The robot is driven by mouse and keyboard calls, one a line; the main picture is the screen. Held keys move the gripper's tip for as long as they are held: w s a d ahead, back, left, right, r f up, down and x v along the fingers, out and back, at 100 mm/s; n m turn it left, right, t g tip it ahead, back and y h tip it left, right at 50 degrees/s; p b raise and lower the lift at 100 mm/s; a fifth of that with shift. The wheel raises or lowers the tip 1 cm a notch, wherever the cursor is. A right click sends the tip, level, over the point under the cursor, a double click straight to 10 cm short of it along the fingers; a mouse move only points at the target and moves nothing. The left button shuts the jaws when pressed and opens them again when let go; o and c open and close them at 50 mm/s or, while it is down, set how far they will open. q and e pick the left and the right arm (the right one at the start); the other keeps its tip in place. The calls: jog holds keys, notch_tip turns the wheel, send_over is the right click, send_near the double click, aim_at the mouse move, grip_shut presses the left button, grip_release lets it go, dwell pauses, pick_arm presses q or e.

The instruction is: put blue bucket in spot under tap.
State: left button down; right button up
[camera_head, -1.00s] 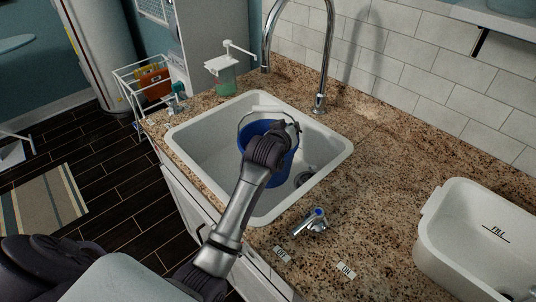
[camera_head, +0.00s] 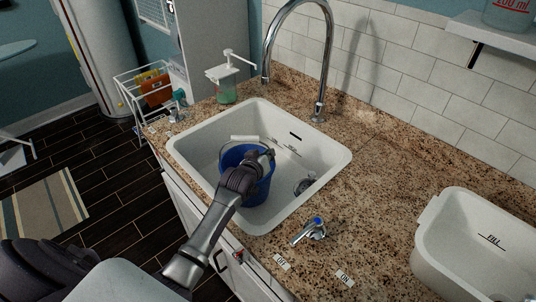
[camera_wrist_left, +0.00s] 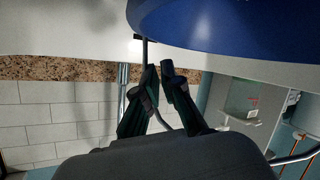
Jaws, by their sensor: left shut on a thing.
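The blue bucket (camera_head: 236,160) is inside the white sink (camera_head: 190,146), left of the drain (camera_head: 304,185); I cannot tell whether it touches the basin floor. Its wire handle with a white grip (camera_head: 244,138) is raised. My left gripper (camera_head: 268,155) is at the bucket's right rim, shut on the handle. In the left wrist view, the gripper's fingers (camera_wrist_left: 165,72) are close together beside the thin handle wire (camera_wrist_left: 145,52), and the blue bucket (camera_wrist_left: 235,22) fills the top. The chrome tap (camera_head: 319,85) arches over the sink's back edge. My right gripper is not in view.
A tap lever with a blue cap (camera_head: 314,230) stands on the granite counter (camera_head: 375,185) at the sink's front right. A white tub (camera_head: 433,240) stands farther right. A soap dispenser (camera_head: 226,88) is behind the sink's left corner. The basin's right side is clear.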

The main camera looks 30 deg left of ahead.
pick_arm(q)
jog(key=c, duration=1.3)
grip_release()
jog(key=v, duration=0.7)
jog(key=shift+s+r+b, duration=0.1)
jog(key=shift+s+b, duration=0.15)
jog(key=shift+b, duration=0.1)
